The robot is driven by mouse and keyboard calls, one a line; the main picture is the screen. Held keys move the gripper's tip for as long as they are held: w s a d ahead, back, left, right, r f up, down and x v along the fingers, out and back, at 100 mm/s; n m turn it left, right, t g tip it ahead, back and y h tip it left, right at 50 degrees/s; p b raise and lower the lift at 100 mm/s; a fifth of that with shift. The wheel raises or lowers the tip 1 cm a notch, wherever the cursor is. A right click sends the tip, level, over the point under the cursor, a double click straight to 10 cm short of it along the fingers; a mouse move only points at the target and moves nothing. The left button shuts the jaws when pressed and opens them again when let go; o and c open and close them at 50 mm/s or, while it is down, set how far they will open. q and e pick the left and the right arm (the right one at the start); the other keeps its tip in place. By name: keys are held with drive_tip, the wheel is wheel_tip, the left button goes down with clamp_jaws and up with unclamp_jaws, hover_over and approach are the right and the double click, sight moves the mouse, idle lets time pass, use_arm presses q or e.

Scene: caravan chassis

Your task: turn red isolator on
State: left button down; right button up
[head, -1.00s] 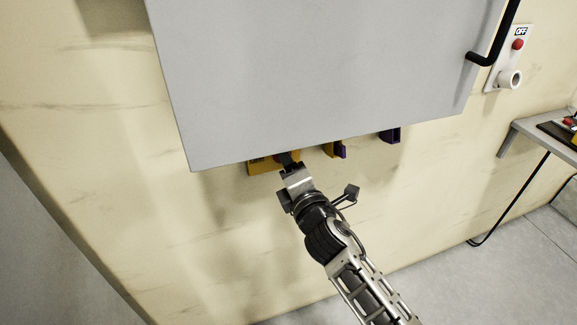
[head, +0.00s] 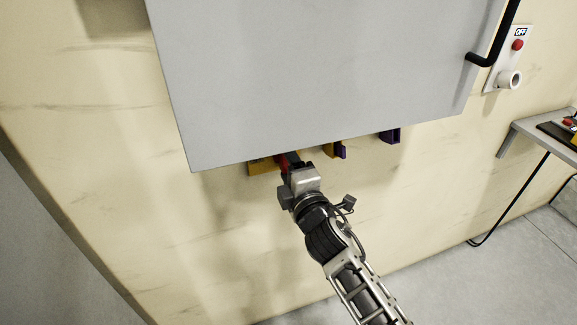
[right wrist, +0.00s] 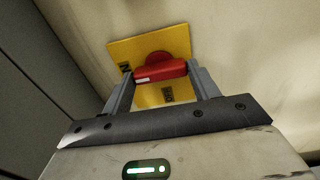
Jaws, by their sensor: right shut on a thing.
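The red isolator handle (right wrist: 160,68) sits on a yellow plate (right wrist: 119,50) on the wall in the right wrist view. A dark label ending in N shows at the plate's left, and another dark label shows below the handle. My right gripper (right wrist: 160,80) is shut on the red handle, one finger at each end. In the head view, my right gripper (head: 288,160) reaches up under the grey panel's lower edge, with a bit of red (head: 282,164) beside it. The panel hides most of the isolator there. My left gripper is in no view.
The big grey panel (head: 310,80) with a black handle (head: 490,45) overhangs the isolators. Another yellow and purple unit (head: 333,150) and a purple one (head: 390,136) stand to the right. A switch plate marked OFF (head: 517,45) and a table (head: 520,127) are further right.

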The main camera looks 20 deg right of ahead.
drive_tip(key=o, duration=1)
drive_tip(key=shift+s, duration=0.1)
drive_tip(key=shift+s+d+b, duration=0.15)
drive_tip(key=shift+s+b, duration=0.4)
drive_tip(key=shift+s, duration=3.4)
drive_tip(key=shift+s+d+b, duration=0.1)
drive_tip(key=shift+s+b, duration=0.4)
drive_tip(key=shift+s, duration=3.45)
drive_tip(key=s+a+f+m+g+y, duration=0.1)
drive_tip(key=s+f+m+g, duration=0.1)
drive_tip(key=f+m, duration=0.3)
drive_tip(key=s+f+m+g+y, duration=0.1)
drive_tip(key=s+f+m+g, duration=0.2)
drive_tip(key=f+m, duration=0.2)
drive_tip(key=s+a+f+m+g, duration=0.1)
drive_tip(key=s+f+m+g, duration=0.1)
drive_tip(key=f+m, duration=0.3)
drive_tip(key=shift+s+a+f+m+y, duration=0.15)
drive_tip(key=shift+s+f+m+y, duration=0.05)
drive_tip(key=shift+f, duration=0.25)
drive_tip(key=shift+s+a+f+m+y, duration=0.15)
drive_tip(key=shift+s+f+m+y, duration=0.05)
drive_tip(key=shift+f, duration=0.2)
